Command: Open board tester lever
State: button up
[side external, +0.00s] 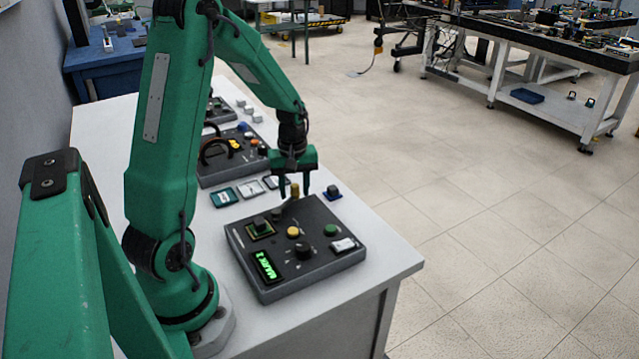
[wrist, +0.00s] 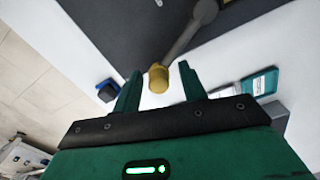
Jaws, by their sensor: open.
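The board tester (side external: 263,285) is a dark grey box on the white table, with a green-lit display, a chip socket, and yellow, black and green knobs. Its lever has a yellow tip (side external: 295,190) at the far edge; in the wrist view, a grey arm (wrist: 185,42) runs to that yellow tip (wrist: 158,79). My gripper (side external: 296,195) is open above the tester's far edge. In the wrist view, my gripper (wrist: 159,69) has the tip between its two fingers, with gaps on both sides. Whether it touches either finger is not visible.
Small cards (side external: 223,197) lie between the panels.

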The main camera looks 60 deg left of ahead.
jog(key=shift+r, duration=0.1)
jog(key=shift+r, duration=3.8)
jog(key=s+d+r+m+t, duration=0.2)
jog(key=s+d+r+m, duration=0.1)
jog(key=d+r+m, duration=0.1)
jog(key=s+d+r+m+t, duration=0.1)
jog(key=s+d+r+m, duration=0.2)
jog(key=d+m, duration=0.3)
jog(key=s+d+r+m+t, duration=0.2)
jog(key=s+d+r+m, duration=0.2)
jog(key=d, duration=0.5)
jog(key=shift+s+d+r+m+t, duration=0.3)
jog(key=shift+d+m, duration=0.05)
jog(key=shift+m, duration=0.05)
